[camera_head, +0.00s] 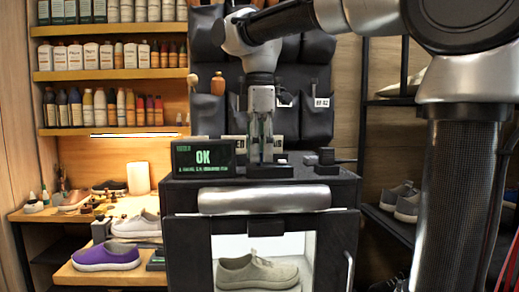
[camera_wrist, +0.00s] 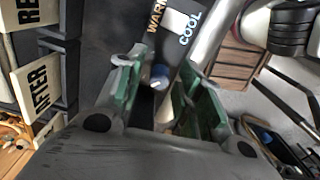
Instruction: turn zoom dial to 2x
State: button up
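A black photo-booth-like cabinet (camera_head: 180,195) stands in the middle of the head view with small dark controls on its top. My gripper (camera_head: 262,158) points down over the top, near a dark block (camera_head: 270,171). In the wrist view my gripper (camera_wrist: 158,82) has its two green-padded fingers apart. A small blue-grey knob (camera_wrist: 159,72) with a white mark shows between the fingertips, with a gap visible around it. The words WARM and COOL show just beyond it. No 2x marking is readable, so I cannot tell which control is the zoom dial.
A beige sneaker (camera_head: 257,272) is inside the lit cabinet. A purple shoe (camera_head: 106,256) lies on the left bench. Dark pockets hang close behind.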

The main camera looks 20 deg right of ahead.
grip_shut()
jog(key=shift+m, duration=0.3)
jog(key=m, duration=0.9)
dwell(0.5)
jog(key=shift+o, duration=1.4)
grip_release()
jog(key=shift+s, duration=0.1)
